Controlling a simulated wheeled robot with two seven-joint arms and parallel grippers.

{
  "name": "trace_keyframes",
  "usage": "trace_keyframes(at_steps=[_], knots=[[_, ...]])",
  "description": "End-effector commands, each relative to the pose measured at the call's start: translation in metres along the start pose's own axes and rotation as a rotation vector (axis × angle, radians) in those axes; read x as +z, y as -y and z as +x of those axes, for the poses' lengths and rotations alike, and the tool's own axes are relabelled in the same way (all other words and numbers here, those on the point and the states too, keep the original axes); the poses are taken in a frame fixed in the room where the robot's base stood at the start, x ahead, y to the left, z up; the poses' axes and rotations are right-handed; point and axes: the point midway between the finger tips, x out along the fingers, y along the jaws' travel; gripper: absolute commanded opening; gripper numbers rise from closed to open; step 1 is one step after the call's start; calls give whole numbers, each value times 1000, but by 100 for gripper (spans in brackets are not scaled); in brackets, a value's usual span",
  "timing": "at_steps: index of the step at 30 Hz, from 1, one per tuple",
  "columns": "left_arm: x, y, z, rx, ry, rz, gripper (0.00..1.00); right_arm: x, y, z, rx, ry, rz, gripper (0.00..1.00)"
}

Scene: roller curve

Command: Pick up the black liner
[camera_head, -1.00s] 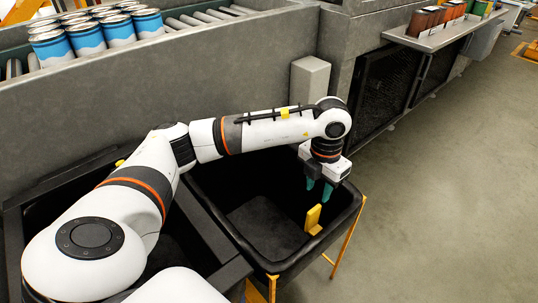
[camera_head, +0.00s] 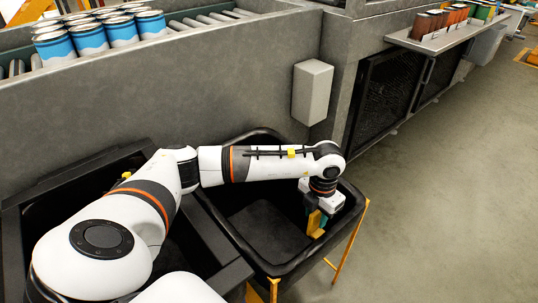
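The black liner appears to be the open black tub (camera_head: 240,237) in a yellow-legged stand, below the grey wall. A yellow tab (camera_head: 315,223) stands at the inner right side of the tub. My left gripper (camera_head: 321,219) reaches over the tub from the left and points down, its teal fingertips right at the yellow tab. The tab partly hides the fingers, so I cannot tell whether they are shut on it. My arm hides part of the tub's far side. My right gripper is out of view.
A second dark bin (camera_head: 50,187) lies at left, partly under my arm. A grey box (camera_head: 312,92) is on the wall behind the tub. Blue and white cans (camera_head: 120,30) stand on the roller conveyor (camera_head: 200,20). The floor at right is clear.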

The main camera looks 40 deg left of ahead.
Motion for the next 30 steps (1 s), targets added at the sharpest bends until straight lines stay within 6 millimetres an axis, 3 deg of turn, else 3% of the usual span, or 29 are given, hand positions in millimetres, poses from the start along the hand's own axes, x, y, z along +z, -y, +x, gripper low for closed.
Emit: trace_keyframes(at_steps=[8,16,30], knots=[[0,0,5,0,-1,1,38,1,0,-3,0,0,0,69],[0,0,5,0,0,0,0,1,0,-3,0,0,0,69],[0,0,0,0,-2,0,0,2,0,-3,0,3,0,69]])
